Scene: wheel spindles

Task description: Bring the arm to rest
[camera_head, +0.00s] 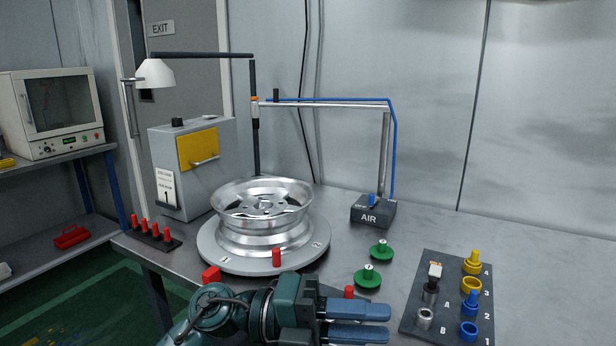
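My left gripper (358,323) is at the bottom middle of the head view, pointing right. Its two blue fingers lie one beyond the other with a narrow gap between them, and I see nothing held there. It is in front of the wheel rim (265,215), apart from it, and left of the dark parts board (447,300). Part of the gripper is cut off by the bottom edge. My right gripper is not in view. The silver rim lies flat on a round grey turntable (219,257).
Red pieces (276,257) stand near the turntable's front. Two green knobbed discs (368,277) lie on the bench. The AIR box (373,212) with its post and a grey cabinet (190,165) stand behind. A red-peg rack (154,238) is at left. The right rear bench is clear.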

